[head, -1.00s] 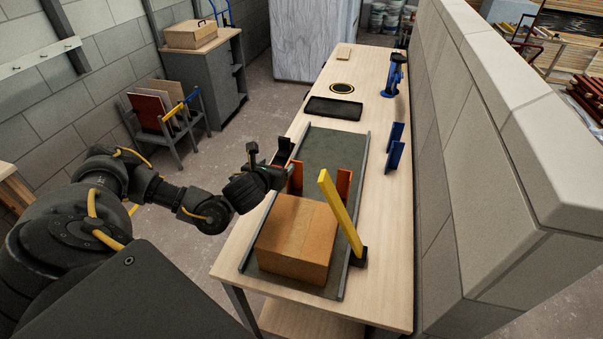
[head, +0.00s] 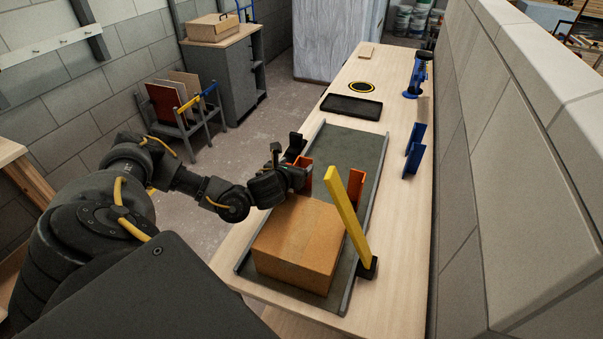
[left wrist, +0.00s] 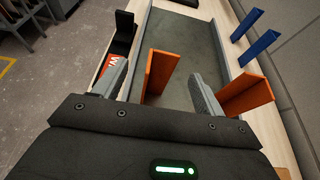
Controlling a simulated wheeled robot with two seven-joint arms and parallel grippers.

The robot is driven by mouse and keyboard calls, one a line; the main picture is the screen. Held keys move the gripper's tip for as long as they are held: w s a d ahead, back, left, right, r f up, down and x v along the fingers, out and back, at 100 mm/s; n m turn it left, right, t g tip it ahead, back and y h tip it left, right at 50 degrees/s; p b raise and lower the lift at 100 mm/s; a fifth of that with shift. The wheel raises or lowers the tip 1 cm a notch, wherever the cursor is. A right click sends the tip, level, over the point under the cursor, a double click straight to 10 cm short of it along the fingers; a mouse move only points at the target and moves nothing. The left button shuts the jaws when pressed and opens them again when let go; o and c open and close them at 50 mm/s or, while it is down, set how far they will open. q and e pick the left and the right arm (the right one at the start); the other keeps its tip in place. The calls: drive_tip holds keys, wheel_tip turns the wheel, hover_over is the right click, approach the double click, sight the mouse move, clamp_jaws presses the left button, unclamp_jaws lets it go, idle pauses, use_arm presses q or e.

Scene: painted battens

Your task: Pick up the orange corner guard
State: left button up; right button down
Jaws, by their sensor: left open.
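Two orange corner guards stand upright on the dark grey mat between rails, behind the cardboard box (head: 298,237). The left orange corner guard (head: 307,174) is beside my left gripper (head: 289,167); the right orange corner guard (head: 356,184) stands apart, past the yellow batten. In the left wrist view my left gripper (left wrist: 158,70) is open. The left guard (left wrist: 160,72) shows in the gap between its fingers, with no visible grip. The right guard (left wrist: 247,92) lies outside the right finger. My right gripper is not in view.
A black upright piece (head: 296,146) stands just behind my left gripper. A yellow batten (head: 346,215) leans near the box. Two blue guards (head: 413,157) stand at the right, near the block wall (head: 500,190). A black tray (head: 351,106) lies farther back on the bench.

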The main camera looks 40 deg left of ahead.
sight(305, 161)
use_arm(q)
drive_tip(key=p+x, duration=0.1)
drive_tip(key=x, duration=0.1)
drive_tip(key=shift+w, duration=0.35)
drive_tip(key=shift+w+a+f, duration=0.1)
drive_tip(key=shift+w+f, duration=0.2)
drive_tip(key=shift+w+a+p, duration=0.1)
drive_tip(key=shift+w+p, duration=0.3)
drive_tip(key=shift+p, duration=0.2)
drive_tip(key=p+x, duration=0.1)
drive_tip(key=x, duration=0.2)
drive_tip(key=shift+w+f+p, duration=0.15)
drive_tip(key=shift+f+p, duration=0.1)
drive_tip(key=shift+p, duration=0.1)
drive_tip(key=shift+w+f, duration=0.35)
drive_tip(key=shift+c, duration=0.3)
drive_tip(key=c, duration=1.2)
drive_tip(key=shift+c, duration=0.4)
